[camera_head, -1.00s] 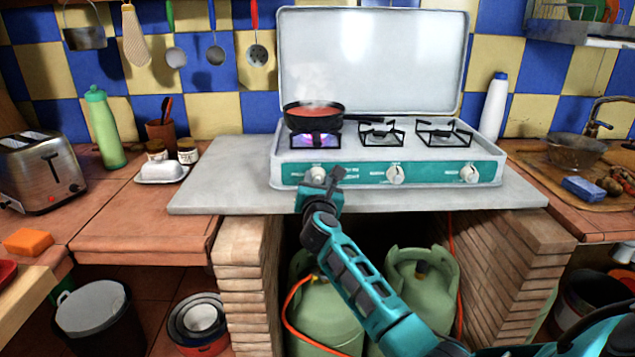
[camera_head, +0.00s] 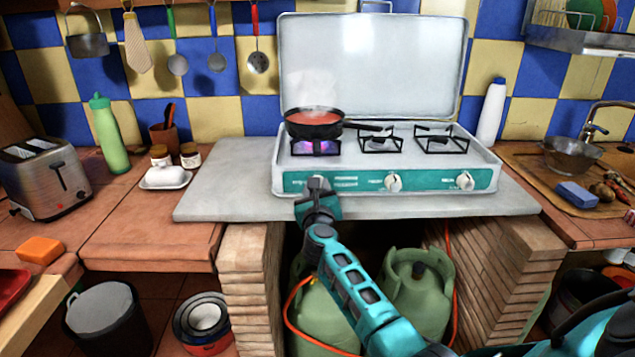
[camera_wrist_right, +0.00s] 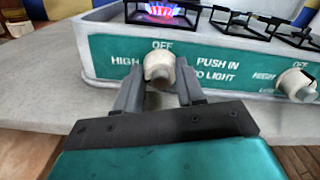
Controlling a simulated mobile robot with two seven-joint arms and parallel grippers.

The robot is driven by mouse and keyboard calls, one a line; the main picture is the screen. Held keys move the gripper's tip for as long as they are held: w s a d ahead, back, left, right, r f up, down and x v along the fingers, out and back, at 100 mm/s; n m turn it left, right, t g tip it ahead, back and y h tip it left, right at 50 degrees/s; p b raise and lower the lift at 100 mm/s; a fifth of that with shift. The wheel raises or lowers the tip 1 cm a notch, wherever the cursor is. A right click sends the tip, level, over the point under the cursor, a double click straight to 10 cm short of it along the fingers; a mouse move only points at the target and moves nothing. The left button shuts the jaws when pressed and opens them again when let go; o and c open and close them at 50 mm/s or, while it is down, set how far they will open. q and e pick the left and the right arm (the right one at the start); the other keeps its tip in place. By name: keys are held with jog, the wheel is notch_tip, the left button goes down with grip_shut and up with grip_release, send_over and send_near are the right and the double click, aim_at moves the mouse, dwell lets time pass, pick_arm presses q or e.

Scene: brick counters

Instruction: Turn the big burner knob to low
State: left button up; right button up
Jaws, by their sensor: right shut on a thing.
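The teal and white stove (camera_head: 400,181) stands on the grey slab with three knobs on its front panel. My right gripper (camera_head: 317,192) is at the leftmost knob (camera_head: 319,182), below the lit burner (camera_head: 316,147). In the right wrist view my right gripper (camera_wrist_right: 159,85) has one finger on each side of that white knob (camera_wrist_right: 158,68) and is shut on it. "OFF" is printed above the knob and "HIGH" to its left; the fingers and knob hide part of the lettering. My left gripper is not in view.
A dark pan (camera_head: 315,123) with red contents sits on the lit burner, its handle pointing right. The middle knob (camera_head: 393,183) and right knob (camera_head: 464,180) are free. Green gas bottles (camera_head: 416,285) stand below the slab. The slab's left side is clear.

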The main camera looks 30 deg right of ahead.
jog(key=n+p, duration=0.1)
jog(key=n, duration=0.1)
jog(key=shift+r+n+p, duration=0.1)
jog(key=shift+n+p, duration=0.2)
jog(key=shift+n, duration=0.1)
jog(key=n+p, duration=0.1)
jog(key=n, duration=0.2)
jog(key=shift+a, duration=0.1)
jog(key=shift+n+p, duration=0.6)
jog(key=shift+n, duration=0.3)
jog(key=o, duration=1)
jog(key=shift+o, duration=0.2)
